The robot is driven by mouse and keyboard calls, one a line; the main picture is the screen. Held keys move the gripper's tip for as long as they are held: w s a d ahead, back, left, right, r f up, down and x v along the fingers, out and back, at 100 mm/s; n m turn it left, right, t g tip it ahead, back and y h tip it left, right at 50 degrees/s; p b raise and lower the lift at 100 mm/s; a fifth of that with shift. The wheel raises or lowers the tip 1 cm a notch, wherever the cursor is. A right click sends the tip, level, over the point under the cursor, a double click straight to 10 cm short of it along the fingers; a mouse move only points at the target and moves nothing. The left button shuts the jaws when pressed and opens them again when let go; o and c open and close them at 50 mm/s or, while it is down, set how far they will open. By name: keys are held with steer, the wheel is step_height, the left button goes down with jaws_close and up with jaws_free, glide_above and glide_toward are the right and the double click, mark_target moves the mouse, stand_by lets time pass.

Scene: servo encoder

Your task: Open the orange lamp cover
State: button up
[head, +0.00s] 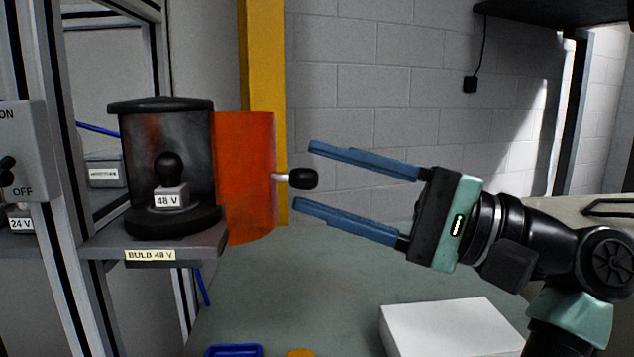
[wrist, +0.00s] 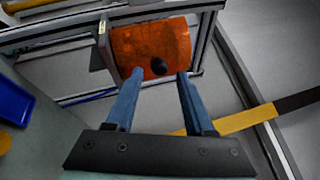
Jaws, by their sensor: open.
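The orange lamp cover (head: 243,170) is a curved panel on the right side of the black lamp housing (head: 168,108). The housing's front is uncovered, and a dark bulb in a "48 V" socket (head: 170,195) shows inside. A black knob (head: 303,179) on a short pale stem sticks out from the cover's right edge. My gripper (head: 302,175) is open, its blue fingers above and below the knob's level, with the tips close to it. In the wrist view the cover (wrist: 152,48) lies beyond the fingertips, and the knob (wrist: 158,67) shows between the open fingers (wrist: 160,75).
The lamp stands on a grey shelf (head: 205,240) labelled "BULB 48 V", beside a metal frame. A white box (head: 450,330) and a blue tray (head: 234,351) lie on the green surface below. A yellow post (head: 264,75) stands behind the cover.

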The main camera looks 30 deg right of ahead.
steer(key=b+v, duration=0.4)
steer(key=v, duration=0.7)
steer(key=shift+s+d, duration=0.15)
steer(key=shift+s, duration=0.05)
